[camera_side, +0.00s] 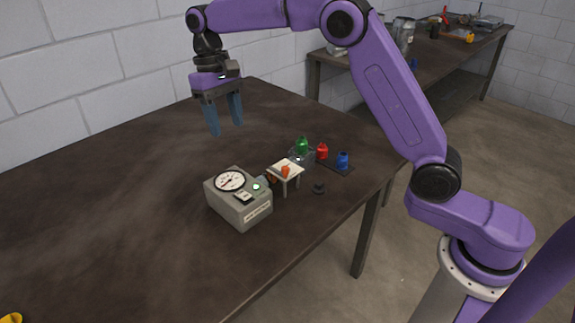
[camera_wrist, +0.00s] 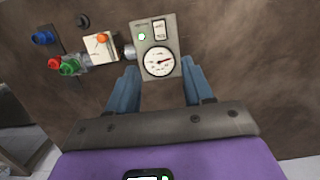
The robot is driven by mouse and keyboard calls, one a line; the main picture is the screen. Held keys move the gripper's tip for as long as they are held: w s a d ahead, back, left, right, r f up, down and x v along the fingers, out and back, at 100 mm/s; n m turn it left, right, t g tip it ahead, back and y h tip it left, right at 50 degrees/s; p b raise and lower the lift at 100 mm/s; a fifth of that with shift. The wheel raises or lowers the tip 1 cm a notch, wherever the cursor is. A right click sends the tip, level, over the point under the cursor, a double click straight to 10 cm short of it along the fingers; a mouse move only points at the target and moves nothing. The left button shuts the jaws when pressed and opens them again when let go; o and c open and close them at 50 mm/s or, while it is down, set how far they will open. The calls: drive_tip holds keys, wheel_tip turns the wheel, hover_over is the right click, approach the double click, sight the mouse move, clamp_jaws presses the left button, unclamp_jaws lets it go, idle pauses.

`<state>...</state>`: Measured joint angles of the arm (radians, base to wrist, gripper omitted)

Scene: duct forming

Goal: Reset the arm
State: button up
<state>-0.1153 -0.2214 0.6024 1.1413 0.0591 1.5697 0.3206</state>
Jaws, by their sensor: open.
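My gripper (camera_side: 222,116) is open and empty, held above the dark table with its two blue fingers pointing down. In the wrist view my gripper (camera_wrist: 160,88) shows its fingers spread apart, with nothing between them. The grey gauge box (camera_side: 240,202) stands on the table, to the right of and below my gripper in the side view. It also shows in the wrist view (camera_wrist: 157,42), beyond the fingertips. Its round dial faces up and a green light is lit on it.
A small white stand (camera_side: 287,170) with an orange piece sits beside the box. Green (camera_side: 302,145), red (camera_side: 322,151) and blue (camera_side: 343,160) pieces stand behind it. A small black knob-like part (camera_side: 319,188) lies near the table (camera_side: 110,190) edge. The table's left side is mostly clear.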

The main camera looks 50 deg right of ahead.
drive_tip(key=s+d+f+n, duration=0.2)
drive_tip(key=s+d+n, duration=0.1)
drive_tip(key=s, duration=0.9)
drive_tip(key=s+d+f+n+t, duration=0.1)
drive_tip(key=s+d+n, duration=0.3)
drive_tip(key=s, duration=0.8)
drive_tip(key=s+d+f+n+t, duration=0.1)
drive_tip(key=s+d+f+n, duration=0.2)
drive_tip(key=s, duration=0.9)
drive_tip(key=shift+s+d+n, duration=0.25)
drive_tip(key=shift+d+n, duration=0.4)
drive_tip(key=shift+n, duration=0.55)
